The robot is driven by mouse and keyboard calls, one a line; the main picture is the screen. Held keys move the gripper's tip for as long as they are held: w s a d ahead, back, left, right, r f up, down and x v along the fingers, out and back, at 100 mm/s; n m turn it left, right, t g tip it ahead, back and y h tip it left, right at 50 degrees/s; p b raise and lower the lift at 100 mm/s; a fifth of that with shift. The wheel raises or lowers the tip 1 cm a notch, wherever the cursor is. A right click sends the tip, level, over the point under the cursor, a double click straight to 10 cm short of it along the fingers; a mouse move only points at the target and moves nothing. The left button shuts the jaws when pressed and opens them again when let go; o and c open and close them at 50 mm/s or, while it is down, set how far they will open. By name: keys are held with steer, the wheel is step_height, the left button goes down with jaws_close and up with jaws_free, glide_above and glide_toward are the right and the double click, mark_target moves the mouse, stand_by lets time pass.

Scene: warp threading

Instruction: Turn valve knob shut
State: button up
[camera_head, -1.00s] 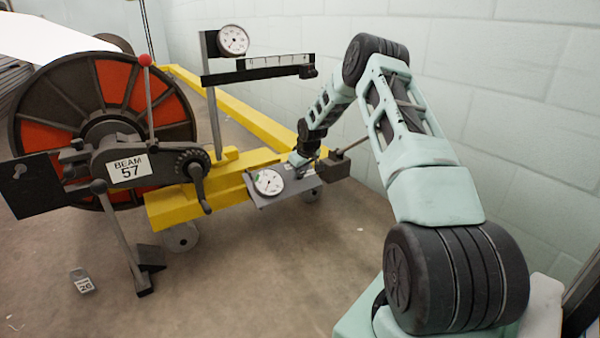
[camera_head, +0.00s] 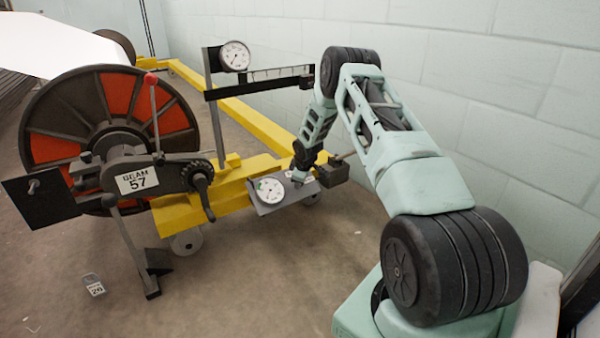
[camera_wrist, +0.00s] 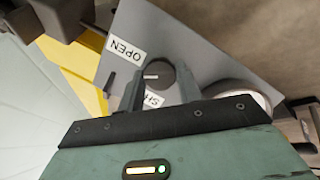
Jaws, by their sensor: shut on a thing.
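The valve knob (camera_wrist: 156,77) is dark and round with a short white line on its face. It sits on a grey panel (camera_wrist: 190,45) in the wrist view. My gripper (camera_wrist: 158,86) is shut on the knob, one finger on each side. A second label (camera_wrist: 153,100), showing only "SH", lies between the fingers and is partly hidden. In the head view my gripper (camera_head: 300,176) is at the panel beside a white dial gauge (camera_head: 270,190); the knob is hidden there.
The panel is fixed by a yellow beam (camera_head: 235,180). A large reel with orange sectors (camera_head: 105,100) and a dark crank (camera_head: 203,190) stand left. An upper gauge (camera_head: 235,56) and bar rise behind. A grey tag (camera_head: 94,285) lies on the floor. The wall is close at right.

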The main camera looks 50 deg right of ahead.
steer(key=n+p, duration=0.2)
steer(key=shift+a+r+n+h, duration=0.1)
steer(key=shift+a+n+h, duration=0.05)
steer(key=shift+n+h, duration=0.2)
steer(key=n+p, duration=0.1)
steer(key=n, duration=0.2)
steer(key=shift+n+t, duration=0.35)
steer(key=shift+t, duration=0.05)
steer(key=n, duration=0.3)
steer(key=n+t, duration=0.1)
steer(key=n, duration=0.1)
steer(key=shift+s+f+h, duration=0.15)
steer(key=shift+f+h, duration=0.1)
steer(key=shift+h, duration=0.1)
steer(key=o, duration=1)
steer(key=p+v, duration=0.6)
steer(key=v, duration=1.1)
steer(key=shift+s+r, duration=0.15)
steer(key=shift+s, duration=0.1)
